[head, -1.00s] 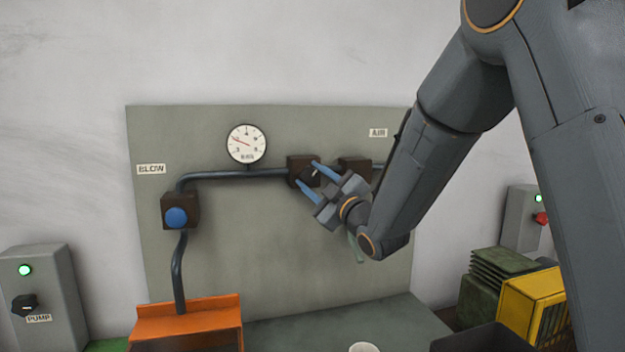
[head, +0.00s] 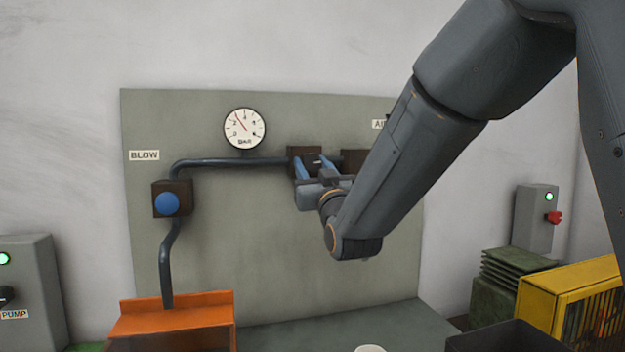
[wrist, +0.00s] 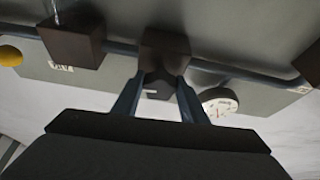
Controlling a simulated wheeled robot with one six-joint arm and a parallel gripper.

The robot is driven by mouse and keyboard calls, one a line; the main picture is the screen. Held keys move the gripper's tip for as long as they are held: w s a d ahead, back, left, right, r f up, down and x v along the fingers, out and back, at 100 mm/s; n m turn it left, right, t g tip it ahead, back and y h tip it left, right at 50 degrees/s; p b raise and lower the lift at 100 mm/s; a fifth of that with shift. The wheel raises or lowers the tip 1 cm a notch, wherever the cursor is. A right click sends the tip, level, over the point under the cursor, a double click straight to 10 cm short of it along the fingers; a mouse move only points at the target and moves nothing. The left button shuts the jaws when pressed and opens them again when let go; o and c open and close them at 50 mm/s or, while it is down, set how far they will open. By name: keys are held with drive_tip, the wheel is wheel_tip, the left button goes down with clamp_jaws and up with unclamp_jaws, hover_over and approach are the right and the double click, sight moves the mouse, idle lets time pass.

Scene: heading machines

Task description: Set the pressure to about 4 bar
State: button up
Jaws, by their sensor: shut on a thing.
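The round white gauge (head: 245,129) marked BAR is on the grey-green panel (head: 240,230). Its red needle points up and left, a little short of straight up; the digits are too small to read surely. It also shows at the right in the wrist view (wrist: 219,102). Right of the gauge, a dark brown regulator block (head: 300,152) sits on the pipe. My gripper (head: 312,164) is shut on the dark knob at its front, blue fingers either side. In the wrist view the knob (wrist: 157,82) shows between the fingertips; the gripper hides part of it.
Another brown block (head: 352,158) sits just right of my fingers. A blue button (head: 167,203) is on the block at left, under the BLOW label (head: 144,155). An orange bin (head: 175,312) and a yellow crate (head: 570,292) stand below.

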drive_tip(key=m+h+b, duration=0.1)
drive_tip(key=m+h, duration=0.1)
drive_tip(key=m, duration=0.1)
drive_tip(key=m+h+b, duration=0.2)
drive_tip(key=m, duration=0.1)
drive_tip(key=shift+a+f+m+t, duration=0.1)
drive_tip(key=shift+a+m+t, duration=0.05)
drive_tip(key=shift+m+t, duration=0.2)
drive_tip(key=shift+m+h+b, duration=0.45)
drive_tip(key=shift+m+h, duration=0.1)
drive_tip(key=shift+m, duration=0.9)
drive_tip(key=shift+m+h+b, duration=0.45)
drive_tip(key=shift+m+h, duration=0.1)
drive_tip(key=shift+m, duration=0.85)
drive_tip(key=shift+c, duration=0.2)
drive_tip(key=o, duration=1.1)
drive_tip(key=shift+s, duration=0.1)
drive_tip(key=shift+r+b+v, duration=0.2)
drive_tip(key=shift+b+v, duration=0.2)
drive_tip(key=shift+v, duration=1.5)
drive_tip(key=shift+r+b+v, duration=0.2)
drive_tip(key=shift+b+v, duration=0.15)
drive_tip(key=shift+v, duration=1.55)
drive_tip(key=shift+s+a, duration=0.15)
